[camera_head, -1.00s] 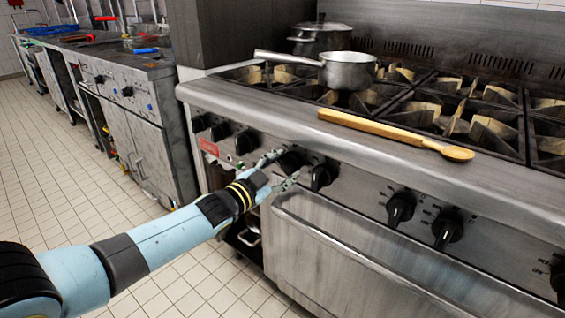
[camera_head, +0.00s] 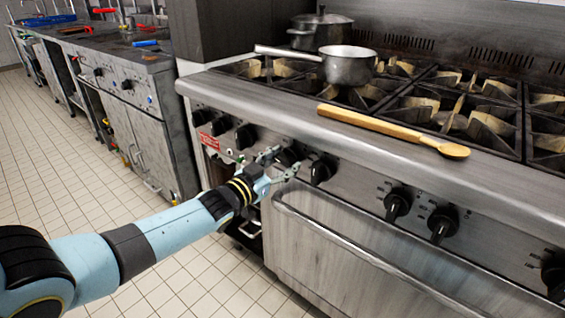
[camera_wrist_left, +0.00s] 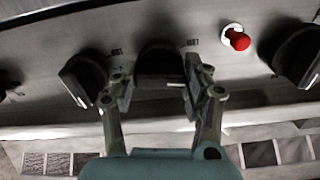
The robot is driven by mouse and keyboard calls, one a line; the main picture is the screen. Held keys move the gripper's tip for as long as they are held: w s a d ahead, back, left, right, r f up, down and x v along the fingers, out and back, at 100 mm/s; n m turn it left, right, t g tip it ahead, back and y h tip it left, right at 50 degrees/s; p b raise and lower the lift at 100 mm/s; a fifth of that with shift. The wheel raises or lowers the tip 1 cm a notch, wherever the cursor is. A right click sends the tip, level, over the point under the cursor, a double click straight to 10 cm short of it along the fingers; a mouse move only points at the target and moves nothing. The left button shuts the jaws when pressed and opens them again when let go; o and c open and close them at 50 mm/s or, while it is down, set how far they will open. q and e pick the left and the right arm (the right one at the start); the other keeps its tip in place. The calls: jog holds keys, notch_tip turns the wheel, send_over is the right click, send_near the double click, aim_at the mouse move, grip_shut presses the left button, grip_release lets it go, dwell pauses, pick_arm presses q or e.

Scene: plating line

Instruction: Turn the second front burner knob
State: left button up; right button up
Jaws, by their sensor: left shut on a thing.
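A row of black burner knobs runs along the steel front panel of the range. My left gripper (camera_head: 287,160) reaches in from the left, its fingers shut on the sides of one black knob (camera_head: 290,154). In the left wrist view, this gripped knob (camera_wrist_left: 160,62) sits between both fingertips of my left gripper (camera_wrist_left: 160,88), its white mark showing; the fingers partly hide its sides. A neighbouring knob (camera_head: 322,171) is just to the right, close to one finger. My right gripper is not in view.
A red button (camera_wrist_left: 238,38) is beside the gripped knob in the wrist view. The oven door handle (camera_head: 350,245) runs below the panel. A wooden spoon (camera_head: 385,127) lies on the front ledge; a saucepan (camera_head: 348,67) and a lidded pot (camera_head: 320,32) stand on the burners.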

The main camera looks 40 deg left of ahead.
pick_arm(q)
jog(key=shift+f, duration=0.1)
jog(key=o, duration=1.2)
jog(key=shift+c, duration=0.2)
jog(key=shift+s, duration=0.1)
jog(key=s+a, duration=0.1)
jog(key=s, duration=1)
jog(key=shift+s, duration=0.4)
